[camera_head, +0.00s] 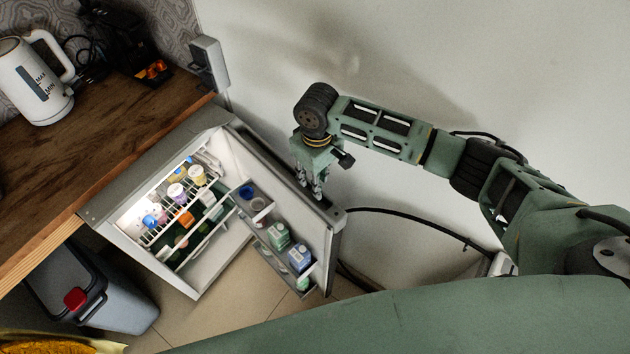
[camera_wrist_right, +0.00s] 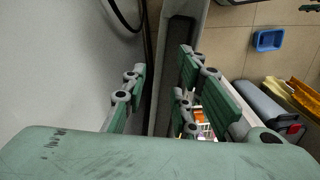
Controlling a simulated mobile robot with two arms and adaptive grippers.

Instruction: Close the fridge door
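The small fridge (camera_head: 176,142) stands under the wooden counter, its lit inside showing. Its door (camera_head: 329,250) is wide open, swung out to the right, with bottles and cartons in the door racks. My right gripper (camera_head: 318,194) points down at the door's top edge, near the free end. In the right wrist view the gripper (camera_wrist_right: 163,68) has its fingers apart, with the door's top edge (camera_wrist_right: 180,45) running between them. Whether a finger touches the door I cannot tell. My left gripper is not in view.
A white kettle (camera_head: 30,85) and a dark appliance (camera_head: 125,40) stand on the wooden counter (camera_head: 110,135). A grey bin (camera_head: 120,300) stands on the floor left of the fridge. The pale wall (camera_head: 430,60) is behind the door. A blue tray (camera_wrist_right: 269,39) lies on the floor.

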